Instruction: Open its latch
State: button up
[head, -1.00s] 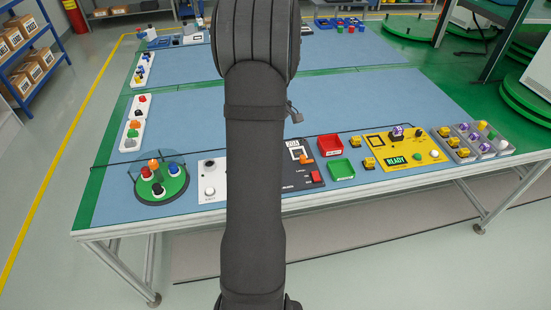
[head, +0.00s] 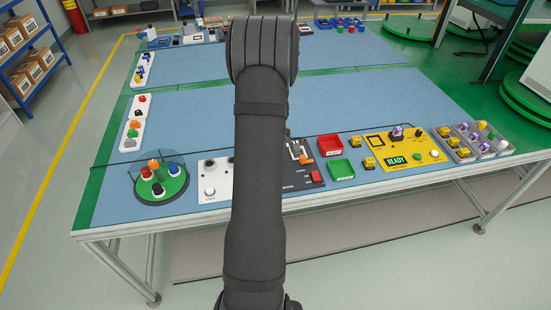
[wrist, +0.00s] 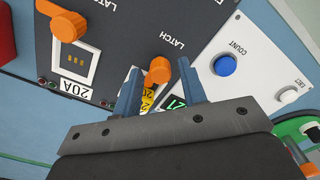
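A dark panel (wrist: 115,45) marked LATCH carries two orange latch handles. One orange handle (wrist: 158,70) shows in the wrist view between and just beyond the two blue fingers of my gripper (wrist: 160,80). The fingers are apart, with a gap on both sides of this handle; I cannot tell whether they touch it. The other orange handle (wrist: 66,25) is at the upper left, above a white-framed window (wrist: 75,62) marked 20A.
A white panel (wrist: 250,65) with a blue button (wrist: 225,65) lies right of the dark panel in the wrist view. In the head view, red (head: 330,145) and green (head: 341,168) trays, a yellow panel (head: 405,152) and a round green turntable (head: 172,188) stand nearby.

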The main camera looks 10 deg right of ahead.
grip_shut()
jog(key=shift+m, duration=0.4)
jog(key=m, duration=0.3)
jog(key=shift+m, duration=0.4)
jog(key=m, duration=1.3)
jog(key=shift+a, duration=0.1)
jog(key=shift+m, duration=0.3)
